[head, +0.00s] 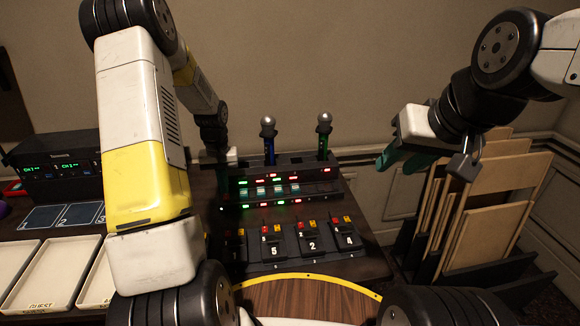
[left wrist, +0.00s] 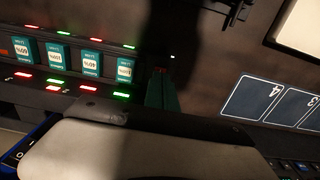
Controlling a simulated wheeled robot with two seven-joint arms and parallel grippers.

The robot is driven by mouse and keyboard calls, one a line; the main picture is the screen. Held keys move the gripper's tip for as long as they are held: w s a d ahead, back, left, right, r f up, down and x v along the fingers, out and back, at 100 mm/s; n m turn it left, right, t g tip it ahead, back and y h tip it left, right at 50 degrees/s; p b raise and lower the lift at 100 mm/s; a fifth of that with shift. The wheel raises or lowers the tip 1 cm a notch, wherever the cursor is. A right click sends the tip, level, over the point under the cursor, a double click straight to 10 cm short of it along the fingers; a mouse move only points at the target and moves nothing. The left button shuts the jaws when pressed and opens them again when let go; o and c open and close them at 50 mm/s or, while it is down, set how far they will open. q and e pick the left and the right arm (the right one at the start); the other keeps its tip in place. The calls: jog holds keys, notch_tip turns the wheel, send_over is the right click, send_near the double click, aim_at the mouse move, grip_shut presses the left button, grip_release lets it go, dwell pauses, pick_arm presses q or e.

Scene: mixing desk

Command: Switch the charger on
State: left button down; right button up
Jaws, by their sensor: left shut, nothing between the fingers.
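The charger (head: 318,190) is a black desk unit with rows of red and green lights and several teal-labelled packs in its slots. In the left wrist view the charger's lit face (left wrist: 78,72) fills the left side. My left gripper (left wrist: 162,92) is shut and empty, its teal fingers at the charger's end. A small reddish spot lies at the fingertips, with a white light just beyond. I cannot tell whether the fingers touch anything, and no switch is clearly visible. In the head view my left arm hides these fingertips. My right gripper (head: 402,160) is open and empty, right of the charger.
Two microphones (head: 268,128) stand at the charger's back. Numbered black packs (head: 312,241) lie in front. A receiver (head: 58,165), dark numbered mats (head: 82,214) and pale trays (head: 45,275) are at left. Wooden boards (head: 485,215) stand in a rack at right.

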pick_arm(q)
notch_tip(320, 180, up, 5)
jog(key=shift+f, duration=0.15)
dwell(0.3)
jog(key=s+d+r+t, duration=0.1)
jog(key=s+d+r, duration=0.2)
jog(key=r, duration=0.7)
jog(key=s+d+r+m+t, duration=0.1)
jog(key=s+d+r, duration=0.2)
jog(key=s, duration=0.4)
jog(key=s+d+r+m+t+h, duration=0.1)
jog(key=s+d+r+t, duration=0.1)
jog(key=s+d+r, duration=0.2)
jog(key=s+d+r+m+t+h, duration=0.1)
jog(key=s+d+r+t, duration=0.1)
jog(key=s+r, duration=0.4)
jog(key=s+d, duration=0.1)
jog(key=s, duration=0.3)
jog(key=shift+s+d+r+m, duration=0.25)
jog(key=shift+s+d+m, duration=0.05)
jog(key=shift+s, duration=0.1)
